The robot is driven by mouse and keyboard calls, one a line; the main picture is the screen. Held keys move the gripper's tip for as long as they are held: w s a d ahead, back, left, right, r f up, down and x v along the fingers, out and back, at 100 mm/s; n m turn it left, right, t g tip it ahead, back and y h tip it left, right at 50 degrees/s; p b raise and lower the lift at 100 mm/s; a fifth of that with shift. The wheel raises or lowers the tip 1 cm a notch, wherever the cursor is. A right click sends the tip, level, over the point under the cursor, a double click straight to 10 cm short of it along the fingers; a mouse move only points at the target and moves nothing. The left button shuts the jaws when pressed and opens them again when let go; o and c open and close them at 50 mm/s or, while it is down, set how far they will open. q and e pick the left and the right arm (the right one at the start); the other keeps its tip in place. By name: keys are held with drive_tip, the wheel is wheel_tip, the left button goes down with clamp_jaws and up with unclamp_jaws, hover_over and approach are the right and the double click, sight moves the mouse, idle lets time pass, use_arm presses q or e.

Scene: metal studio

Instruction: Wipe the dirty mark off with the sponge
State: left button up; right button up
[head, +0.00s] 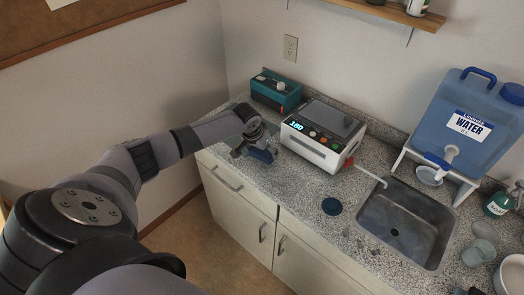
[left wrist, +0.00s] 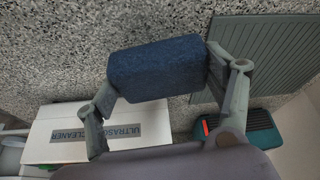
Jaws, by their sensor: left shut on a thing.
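A dark blue sponge (left wrist: 158,68) is held between the two fingers of my left gripper (left wrist: 165,78) in the left wrist view. In the head view my left gripper (head: 252,148) is low over the left end of the speckled counter (head: 290,182), with the sponge (head: 263,155) at its tip. I cannot tell whether the sponge touches the counter. My right gripper is not in view.
A white ultrasonic cleaner (head: 318,140) stands right of the gripper, a teal box (head: 275,91) behind it. A grey ribbed mat (left wrist: 280,50) lies beside the gripper. A dark round disc (head: 331,206), a sink (head: 400,225) and a blue water container (head: 463,122) are farther right.

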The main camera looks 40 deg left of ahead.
use_arm(q)
drive_tip(key=shift+d+r+p, duration=0.2)
drive_tip(key=shift+r+p, duration=0.45)
drive_tip(key=shift+r, duration=0.55)
drive_tip(key=shift+w+a+r+p, duration=0.1)
drive_tip(key=shift+a+r+p, duration=0.15)
drive_tip(key=shift+r, duration=0.75)
drive_tip(key=shift+d+r, duration=0.15)
drive_tip(key=shift+r, duration=0.05)
drive_tip(key=shift+f, duration=0.1)
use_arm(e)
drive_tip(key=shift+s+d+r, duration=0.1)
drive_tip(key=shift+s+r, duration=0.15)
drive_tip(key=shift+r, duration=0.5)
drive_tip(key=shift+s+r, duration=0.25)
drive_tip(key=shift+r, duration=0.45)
